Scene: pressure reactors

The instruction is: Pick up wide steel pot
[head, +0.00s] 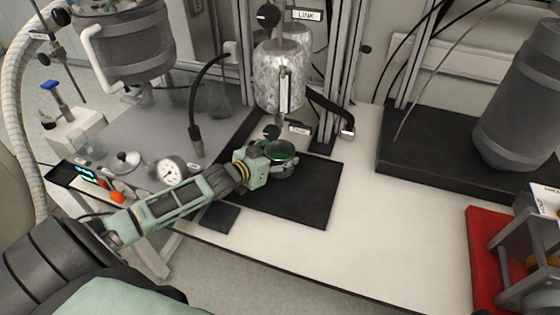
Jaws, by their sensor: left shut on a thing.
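The wide steel pot (281,151) is a small round vessel with a dark greenish inside. It is on or just over the black mat (318,198), below the hanging metal cylinder (279,78). My left gripper (285,168) reaches in from the left and is shut on the pot at its near side. The gripper hides part of the pot's wall and its base, so I cannot tell whether it touches the mat. My right gripper is not in view.
A pressure gauge (172,171) is close behind my left forearm. Upright metal posts (338,75) stand behind the pot. A large grey vessel (521,105) on a black base is at the right, with a red mat (484,257) nearer. The white tabletop (386,225) between is clear.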

